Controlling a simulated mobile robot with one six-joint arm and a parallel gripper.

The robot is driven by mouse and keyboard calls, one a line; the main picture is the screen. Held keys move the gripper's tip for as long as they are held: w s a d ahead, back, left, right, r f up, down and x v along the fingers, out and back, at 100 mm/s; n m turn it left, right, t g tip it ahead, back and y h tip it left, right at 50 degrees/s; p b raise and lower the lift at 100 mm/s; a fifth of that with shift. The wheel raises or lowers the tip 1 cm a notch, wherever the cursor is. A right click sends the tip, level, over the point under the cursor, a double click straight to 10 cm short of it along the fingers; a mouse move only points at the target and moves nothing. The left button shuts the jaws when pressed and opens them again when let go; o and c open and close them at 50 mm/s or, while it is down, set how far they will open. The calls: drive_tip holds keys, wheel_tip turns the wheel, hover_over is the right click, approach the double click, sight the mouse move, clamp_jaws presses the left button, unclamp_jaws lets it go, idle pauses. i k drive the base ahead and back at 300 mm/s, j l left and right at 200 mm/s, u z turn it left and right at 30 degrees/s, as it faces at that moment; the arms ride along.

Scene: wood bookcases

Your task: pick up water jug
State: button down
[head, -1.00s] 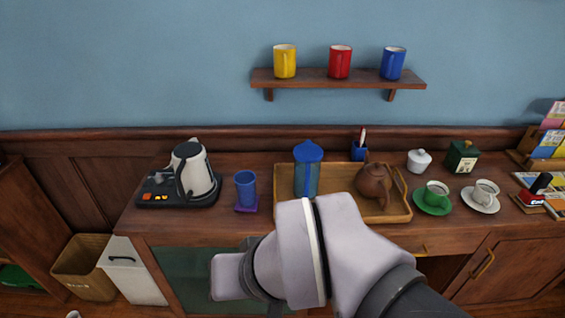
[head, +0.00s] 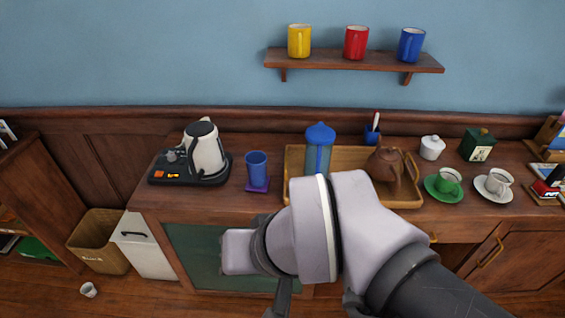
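The water jug (head: 318,152) is a tall see-through blue jug with a solid blue lid. It stands upright on the left part of a wooden tray (head: 293,170) on the counter. My arm's pale wrist covers the tray's front edge and the area just below the jug. My gripper (head: 316,303) is low in the picture, nearer to me than the counter. Only dark parts of it show at the bottom edge, and its fingertips are not clear. Nothing is seen held.
A brown teapot (head: 388,168) stands right of the jug on the tray. A blue cup (head: 257,168) and a kettle (head: 205,148) stand to the left. A small cup (head: 88,289) lies on the floor.

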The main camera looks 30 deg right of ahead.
sight(320, 138)
drive_tip(key=i+l+z, duration=0.1)
drive_tip(key=l+z, duration=0.15)
drive_tip(key=z, duration=0.15)
drive_tip(key=i+l+z, duration=0.15)
drive_tip(key=z, duration=0.25)
drive_tip(key=i+l+z, duration=0.15)
drive_tip(key=z, duration=0.2)
drive_tip(key=i+z, duration=0.25)
drive_tip(key=z, duration=0.15)
